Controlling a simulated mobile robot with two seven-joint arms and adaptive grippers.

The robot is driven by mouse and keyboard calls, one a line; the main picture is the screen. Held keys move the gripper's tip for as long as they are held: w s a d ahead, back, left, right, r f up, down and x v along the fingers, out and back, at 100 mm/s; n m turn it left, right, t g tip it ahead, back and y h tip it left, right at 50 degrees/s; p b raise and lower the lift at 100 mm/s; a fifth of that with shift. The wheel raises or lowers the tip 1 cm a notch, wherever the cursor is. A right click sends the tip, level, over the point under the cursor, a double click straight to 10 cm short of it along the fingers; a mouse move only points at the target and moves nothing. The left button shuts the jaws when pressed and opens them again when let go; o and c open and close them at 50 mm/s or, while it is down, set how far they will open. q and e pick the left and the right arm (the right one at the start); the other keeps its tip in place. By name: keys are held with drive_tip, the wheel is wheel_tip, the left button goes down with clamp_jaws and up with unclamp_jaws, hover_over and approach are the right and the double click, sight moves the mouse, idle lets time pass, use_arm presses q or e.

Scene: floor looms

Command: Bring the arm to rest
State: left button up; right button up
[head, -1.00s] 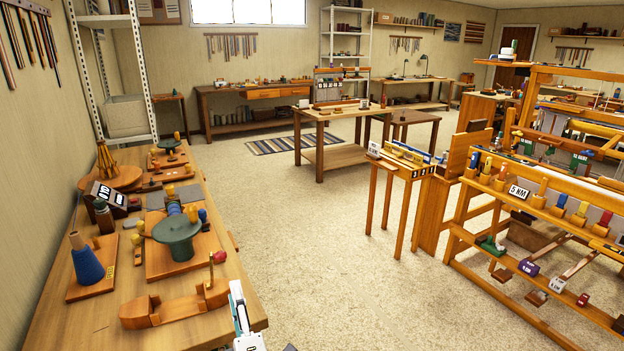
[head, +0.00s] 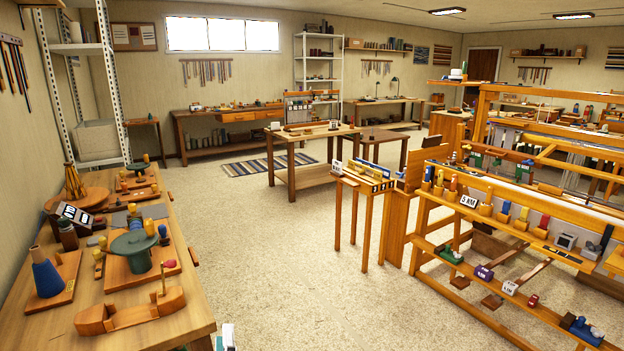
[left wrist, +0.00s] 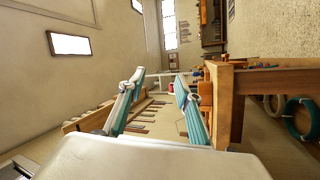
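My left gripper (head: 227,338) shows only as a small white and teal piece at the bottom edge of the head view, by the near right corner of the wooden side table. In the left wrist view the left gripper (left wrist: 159,81) has its two teal fingers apart, with nothing seen between them. A wooden table edge (left wrist: 224,110) stands close to the right of the fingers there. How far apart they are is not clear. My right gripper is in neither view.
The side table (head: 200,305) at left holds a green round stand (head: 133,243), a blue cone (head: 47,278) and a wooden boat-shaped piece (head: 130,311). A wooden loom (head: 480,210) stands at right. The pale floor (head: 270,240) between them is clear.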

use_arm(q)
drive_tip(key=s+d+f+m+g+h, duration=0.35)
drive_tip(key=s+f+m+h, duration=0.45)
drive_tip(key=s+f+m, duration=0.4)
drive_tip(key=s+a+f+m+g, duration=0.4)
drive_tip(key=s+f+m+g, duration=0.2)
drive_tip(key=s, duration=0.7)
wheel_tip(320, 180, down, 3)
drive_tip(key=shift+a+f+m+g+y, duration=0.1)
drive_tip(key=shift+a+m+g+y, duration=0.2)
drive_tip(key=shift+m, duration=0.9)
drive_tip(key=shift+d, duration=0.2)
drive_tip(key=shift+c, duration=0.9)
